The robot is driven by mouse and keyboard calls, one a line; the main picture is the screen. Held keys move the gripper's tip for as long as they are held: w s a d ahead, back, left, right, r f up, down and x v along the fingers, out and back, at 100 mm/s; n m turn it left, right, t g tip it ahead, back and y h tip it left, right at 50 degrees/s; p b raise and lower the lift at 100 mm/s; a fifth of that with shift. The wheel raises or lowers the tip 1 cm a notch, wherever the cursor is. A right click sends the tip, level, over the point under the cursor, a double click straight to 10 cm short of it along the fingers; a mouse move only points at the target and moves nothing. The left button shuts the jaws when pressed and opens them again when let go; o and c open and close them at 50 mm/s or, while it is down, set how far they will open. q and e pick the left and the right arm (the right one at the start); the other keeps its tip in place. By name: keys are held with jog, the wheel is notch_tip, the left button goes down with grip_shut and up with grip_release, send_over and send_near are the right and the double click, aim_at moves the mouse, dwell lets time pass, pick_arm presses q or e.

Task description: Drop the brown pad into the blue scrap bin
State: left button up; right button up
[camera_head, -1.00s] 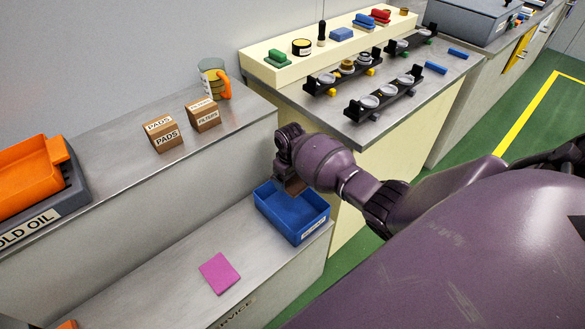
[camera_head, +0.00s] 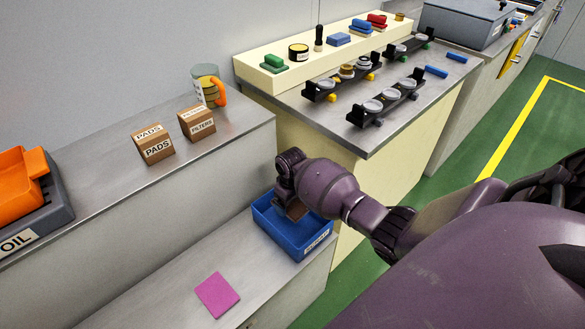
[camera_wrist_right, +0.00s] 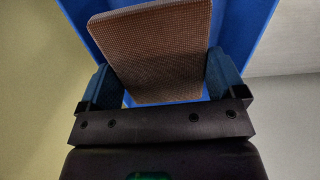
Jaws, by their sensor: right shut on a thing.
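The brown pad (camera_wrist_right: 160,50) is held between the two fingers of my right gripper (camera_wrist_right: 163,85), with the blue bin (camera_wrist_right: 255,30) behind it in the right wrist view. In the head view the blue scrap bin (camera_head: 313,243) stands on the lower grey shelf, with a label on its front. The right gripper (camera_head: 291,203) is over the bin's back left part, and the brown pad (camera_head: 296,209) hangs below it at the bin's opening. I cannot tell the exact height of the pad against the rim. My left gripper is not in view.
A magenta pad (camera_head: 217,294) lies on the lower shelf, left of the bin. The upper counter (camera_head: 90,215) carries a PADS box (camera_head: 155,148), a FILTERS box (camera_head: 198,124) and a jug (camera_head: 208,86). A cream workbench (camera_head: 385,185) stands right of the bin.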

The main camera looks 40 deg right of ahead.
jog(key=o, duration=0.6)
jog(key=shift+r, duration=0.1)
notch_tip(320, 180, up, 11)
jog(key=p, duration=0.3)
jog(key=shift+p, duration=0.4)
